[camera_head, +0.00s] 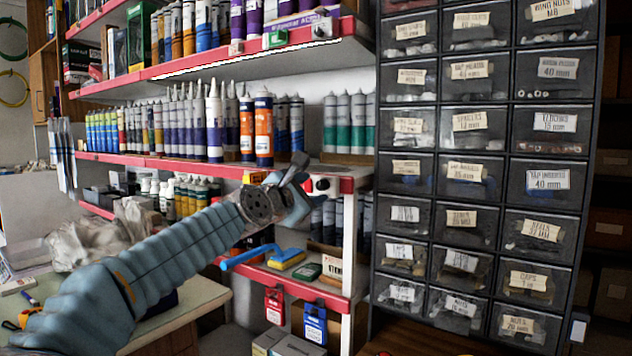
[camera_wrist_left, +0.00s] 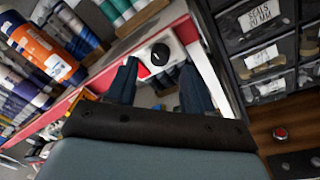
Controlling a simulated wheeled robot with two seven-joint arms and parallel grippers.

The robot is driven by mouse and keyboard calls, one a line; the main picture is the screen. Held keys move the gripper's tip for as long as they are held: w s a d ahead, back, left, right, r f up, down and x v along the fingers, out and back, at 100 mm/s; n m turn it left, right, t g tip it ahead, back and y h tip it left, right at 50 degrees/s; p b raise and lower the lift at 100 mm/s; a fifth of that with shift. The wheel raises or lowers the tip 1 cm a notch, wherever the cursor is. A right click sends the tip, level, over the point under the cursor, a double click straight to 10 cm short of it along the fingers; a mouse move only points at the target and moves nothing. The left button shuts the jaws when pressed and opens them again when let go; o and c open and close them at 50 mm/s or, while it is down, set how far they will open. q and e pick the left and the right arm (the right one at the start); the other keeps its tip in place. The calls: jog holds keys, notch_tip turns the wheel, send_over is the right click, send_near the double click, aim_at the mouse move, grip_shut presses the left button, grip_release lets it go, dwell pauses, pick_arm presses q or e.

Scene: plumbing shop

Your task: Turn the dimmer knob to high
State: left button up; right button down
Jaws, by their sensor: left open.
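The dimmer knob (camera_head: 321,184) is a round black knob on a white plate at the right end of the red-edged middle shelf. It also shows in the left wrist view (camera_wrist_left: 160,54), beyond the fingers and roughly between them, with a small light mark on its face. My left gripper (camera_head: 303,172) is just to the left of the knob in the head view. In the left wrist view its two dark fingers (camera_wrist_left: 159,74) are spread apart, with nothing between them. The fingers appear short of the knob; contact cannot be made out. My right gripper is in neither view.
Shelves of cartridges (camera_head: 215,124) stand behind my arm. A tall drawer cabinet (camera_head: 446,196) stands right of the knob. A blue-handled tool (camera_head: 247,257) lies on the lower shelf, with red and blue padlock tags below. A red button (camera_wrist_left: 280,133) sits on a wooden surface.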

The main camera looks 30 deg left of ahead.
aim_at(320, 186)
pick_arm(q)
jog(key=shift+w+a+p, duration=0.1)
jog(key=shift+w+p, duration=0.25)
jog(key=shift+w, duration=1.2)
jog(key=shift+c, duration=0.4)
grip_shut()
